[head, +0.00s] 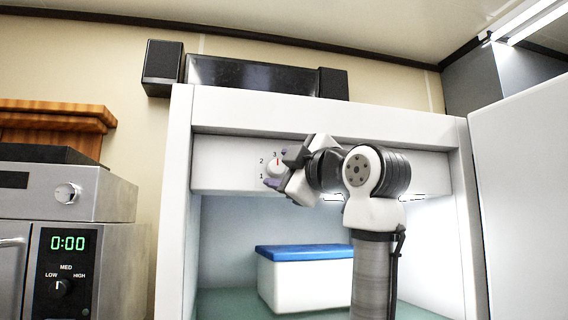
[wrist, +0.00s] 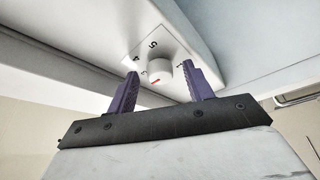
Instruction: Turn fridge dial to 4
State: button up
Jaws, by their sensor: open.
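The white fridge dial (head: 272,168) sits on a white panel at the top of the open fridge, with 1, 2 and 3 readable around it. Its red mark points up, close to the 3. In the wrist view the dial (wrist: 158,71) shows between my fingertips, with 4 and 5 printed beyond it. My gripper (head: 278,168) is open, its purple fingers one on each side of the dial. In the wrist view a gap shows between each finger of the gripper (wrist: 164,76) and the dial. I cannot tell how deep the fingers reach.
A white box with a blue lid (head: 305,252) stands inside the fridge (head: 181,220) below the panel. The fridge door (head: 520,190) is open at the right. A microwave (head: 65,265) showing 0:00 stands at the left. A black speaker set (head: 252,76) is above the fridge.

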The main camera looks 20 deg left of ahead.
jog(key=c, duration=1)
jog(key=shift+o, duration=0.2)
jog(key=shift+f+m, duration=0.1)
jog(key=shift+m, duration=0.2)
jog(key=shift+a+f+m+t+b, duration=0.15)
jog(key=shift+m+t+b, duration=0.5)
jog(key=shift+m, duration=0.35)
jog(key=m+t, duration=0.1)
jog(key=m, duration=0.1)
jog(key=m+t+b, duration=0.1)
jog(key=m, duration=0.1)
jog(key=shift+s+f+m+h, duration=0.1)
jog(key=shift+s+m+h, duration=0.05)
jog(key=shift+m+h, duration=0.2)
jog(key=m+t+h, duration=0.1)
jog(key=m, duration=0.1)
jog(key=m+t+h+b, duration=0.1)
jog(key=m, duration=0.2)
jog(key=m+t+h, duration=0.1)
jog(key=m, duration=0.2)
jog(key=shift+s+a, duration=0.15)
jog(key=shift+a, duration=0.1)
jog(key=shift+m+t, duration=0.25)
jog(key=shift+m, duration=0.3)
